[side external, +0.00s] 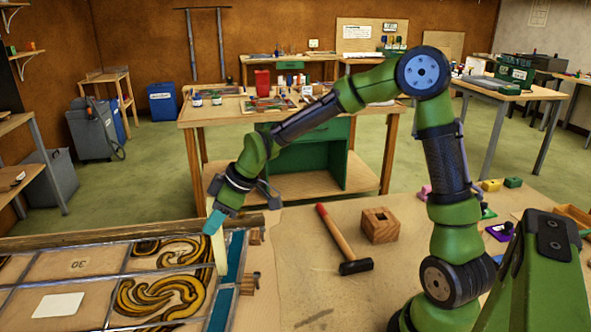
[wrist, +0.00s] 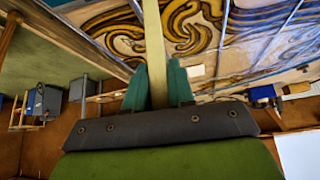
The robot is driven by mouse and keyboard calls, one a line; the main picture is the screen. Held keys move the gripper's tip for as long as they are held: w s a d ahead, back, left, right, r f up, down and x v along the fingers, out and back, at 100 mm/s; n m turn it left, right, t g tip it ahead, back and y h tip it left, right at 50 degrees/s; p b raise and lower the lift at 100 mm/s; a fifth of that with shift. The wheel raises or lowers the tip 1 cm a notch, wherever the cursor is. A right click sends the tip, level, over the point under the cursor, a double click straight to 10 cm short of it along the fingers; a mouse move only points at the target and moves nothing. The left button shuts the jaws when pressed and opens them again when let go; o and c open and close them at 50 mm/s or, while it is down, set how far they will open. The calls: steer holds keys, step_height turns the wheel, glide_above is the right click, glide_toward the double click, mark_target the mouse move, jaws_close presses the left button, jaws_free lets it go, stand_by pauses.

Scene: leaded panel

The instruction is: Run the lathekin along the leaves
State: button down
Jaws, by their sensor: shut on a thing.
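The lathekin is a pale, flat, cream-coloured stick (side external: 219,254), held upright and pointing down at the right side of the leaded panel. My gripper (side external: 214,221) is shut on its upper end with teal fingers. The lathekin (wrist: 154,48) also shows in the wrist view, between the fingers (wrist: 157,85) and running out toward the panel. The leaded panel (side external: 75,264) lies on the bench at lower left, with grey lead lines, brown-and-yellow swirled glass (side external: 165,296) and teal strips (side external: 226,284). The lathekin's lower end is beside the teal strips; I cannot tell whether it touches the lead leaves.
A white card (side external: 57,305) lies on the panel. Bench surface between panel and hammer is clear.

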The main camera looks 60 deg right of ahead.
steer(key=s+a, duration=0.2)
steer(key=a, duration=0.1)
steer(key=shift+s+a, duration=0.1)
steer(key=shift+a, duration=0.2)
stand_by(0.5)
step_height(320, 180, up, 5)
stand_by(0.6)
stand_by(0.4)
